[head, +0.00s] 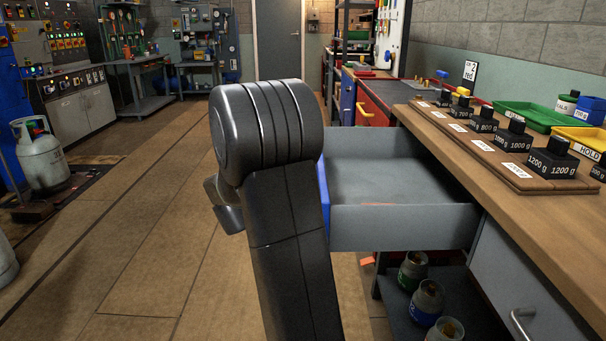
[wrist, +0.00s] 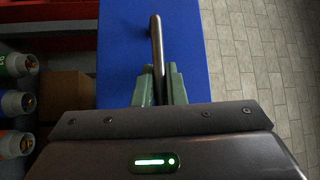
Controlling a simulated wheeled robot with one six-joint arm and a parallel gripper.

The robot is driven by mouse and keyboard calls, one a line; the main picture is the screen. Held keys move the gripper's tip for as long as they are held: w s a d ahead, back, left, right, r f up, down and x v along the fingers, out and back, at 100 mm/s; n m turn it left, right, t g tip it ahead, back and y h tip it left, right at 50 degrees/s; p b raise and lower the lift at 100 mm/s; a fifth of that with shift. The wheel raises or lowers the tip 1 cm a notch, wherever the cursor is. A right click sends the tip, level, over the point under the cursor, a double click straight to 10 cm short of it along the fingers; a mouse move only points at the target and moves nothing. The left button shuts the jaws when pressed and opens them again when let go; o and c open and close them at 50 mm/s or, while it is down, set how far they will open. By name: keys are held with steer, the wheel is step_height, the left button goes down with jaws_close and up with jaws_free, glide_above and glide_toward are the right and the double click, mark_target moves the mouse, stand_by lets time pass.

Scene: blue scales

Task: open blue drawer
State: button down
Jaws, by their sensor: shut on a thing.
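The blue drawer stands well out from the bench in the head view, with a thin strip of its blue front (head: 323,196) showing beside my arm. Its grey inside (head: 385,185) is visible and looks empty. In the wrist view, the blue front (wrist: 118,60) fills the middle, with a dark bar handle (wrist: 156,38) on it. My gripper (wrist: 159,88) is shut on the handle, one green finger on each side. In the head view my arm hides the handle and most of the drawer front.
The wooden bench (head: 480,185) at right bears black weights (head: 550,162), a green tray (head: 535,115) and a yellow tray (head: 582,138). Jars (head: 427,300) stand on a low shelf under the drawer. A gas cylinder (head: 42,160) stands far left. Floor left of my arm is clear.

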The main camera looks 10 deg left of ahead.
steer(key=c, duration=1.5)
jaws_free()
steer(key=p+v, duration=0.2)
steer(key=v, duration=1.1)
steer(key=shift+s+a+f, duration=0.1)
steer(key=shift+s+a, duration=0.2)
steer(key=b+x, duration=0.2)
steer(key=x, duration=1.1)
steer(key=shift+w+d, duration=0.25)
steer(key=shift+d, duration=0.05)
steer(key=shift+w+d, duration=0.1)
steer(key=shift+d, duration=0.15)
